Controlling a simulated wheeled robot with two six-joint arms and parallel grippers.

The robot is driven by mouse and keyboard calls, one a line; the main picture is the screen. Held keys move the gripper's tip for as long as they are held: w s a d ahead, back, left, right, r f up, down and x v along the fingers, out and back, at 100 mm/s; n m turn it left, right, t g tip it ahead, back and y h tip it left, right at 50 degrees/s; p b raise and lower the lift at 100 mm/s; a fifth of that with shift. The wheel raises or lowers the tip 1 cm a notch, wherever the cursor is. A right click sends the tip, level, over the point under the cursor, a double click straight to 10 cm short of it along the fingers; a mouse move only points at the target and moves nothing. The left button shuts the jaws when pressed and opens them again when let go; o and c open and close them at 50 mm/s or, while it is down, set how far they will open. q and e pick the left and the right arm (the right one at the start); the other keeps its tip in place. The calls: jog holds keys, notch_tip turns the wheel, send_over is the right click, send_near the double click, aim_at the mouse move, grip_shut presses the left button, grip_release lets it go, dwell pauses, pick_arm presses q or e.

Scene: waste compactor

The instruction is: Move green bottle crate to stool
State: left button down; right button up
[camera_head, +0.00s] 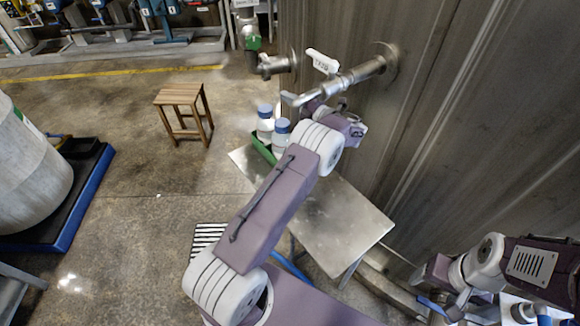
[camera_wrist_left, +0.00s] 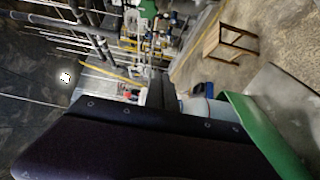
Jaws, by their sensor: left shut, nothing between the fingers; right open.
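The green crate (camera_head: 262,149) stands on the far left end of the metal table, holding white bottles (camera_head: 265,126) with blue caps. My left arm hides part of it. In the left wrist view the green crate wall (camera_wrist_left: 262,135) and a bottle (camera_wrist_left: 196,105) are close, at the right. The wooden stool (camera_head: 181,97) stands on the floor beyond and left of the table; it also shows in the left wrist view (camera_wrist_left: 228,45). My left gripper (camera_head: 307,106) is shut and empty, just right of the crate. My right gripper (camera_head: 438,297) is open at the lower right, away from the crate.
The metal table (camera_head: 340,235) is bare on its near part. A valve pipe (camera_head: 345,82) juts from the corrugated wall close to my left gripper. A large grey drum (camera_head: 30,165) stands on a blue-edged platform at the left. The floor around the stool is clear.

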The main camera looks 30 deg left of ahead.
pick_arm(q)
jog(key=s+d+b, duration=0.1)
jog(key=s+d, duration=0.4)
jog(key=s, duration=0.3)
jog(key=s+d+b, duration=0.1)
jog(key=s+d, duration=0.4)
jog(key=s, duration=0.3)
jog(key=f+b, duration=0.1)
jog(key=f, duration=0.4)
jog(key=f+b, duration=0.2)
jog(key=f, duration=0.3)
jog(key=f+b, duration=0.2)
jog(key=f, duration=0.3)
jog(key=shift+w+a, duration=0.2)
jog(key=shift+w, duration=0.1)
jog(key=shift+w+a+r+b, duration=0.15)
jog(key=shift+w+a+b, duration=0.15)
jog(key=shift+w, duration=0.1)
